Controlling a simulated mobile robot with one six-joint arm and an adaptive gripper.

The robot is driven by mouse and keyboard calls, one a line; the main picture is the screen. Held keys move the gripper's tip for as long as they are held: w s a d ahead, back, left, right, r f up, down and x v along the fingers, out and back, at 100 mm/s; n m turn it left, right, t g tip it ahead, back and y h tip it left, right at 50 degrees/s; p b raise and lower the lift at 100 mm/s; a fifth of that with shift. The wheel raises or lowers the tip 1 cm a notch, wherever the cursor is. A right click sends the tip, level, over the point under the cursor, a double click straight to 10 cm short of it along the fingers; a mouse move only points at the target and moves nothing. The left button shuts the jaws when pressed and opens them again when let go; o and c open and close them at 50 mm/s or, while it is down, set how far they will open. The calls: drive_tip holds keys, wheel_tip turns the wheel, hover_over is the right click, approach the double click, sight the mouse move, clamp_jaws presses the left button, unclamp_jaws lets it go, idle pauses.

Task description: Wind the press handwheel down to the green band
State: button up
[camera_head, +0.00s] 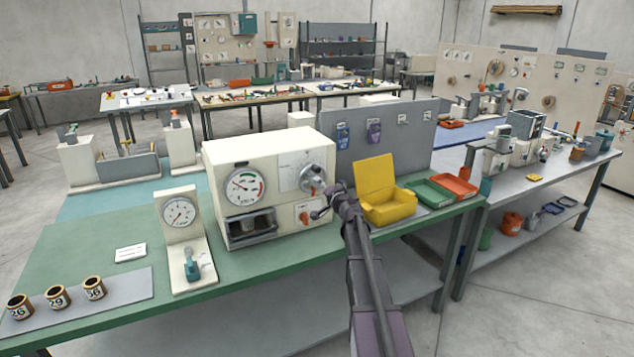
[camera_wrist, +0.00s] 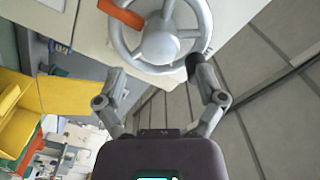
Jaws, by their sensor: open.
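The press (camera_head: 270,180) is a cream box on the green bench. Its round gauge (camera_head: 244,187) has a green band at the upper right with red beside it; the needle is too small to read surely. The grey handwheel (camera_head: 313,179) is on the press's front face, right of the gauge. In the wrist view the spoked handwheel (camera_wrist: 160,38) lies just beyond my gripper (camera_wrist: 160,76), with a dark handle knob (camera_wrist: 195,66) by the right fingertip. My gripper's fingers are spread wide and hold nothing. I cannot tell whether that fingertip touches the knob.
An orange lever (camera_wrist: 121,13) is beside the wheel. A yellow open box (camera_head: 388,206), green tray (camera_head: 430,194) and orange tray (camera_head: 458,184) stand right of my arm. A dial stand (camera_head: 181,215) and several numbered cups (camera_head: 57,296) are at the left.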

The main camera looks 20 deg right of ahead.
sight(317, 186)
drive_tip(key=shift+w+a, duration=0.1)
drive_tip(key=shift+w, duration=2.25)
drive_tip(key=c, duration=1.1)
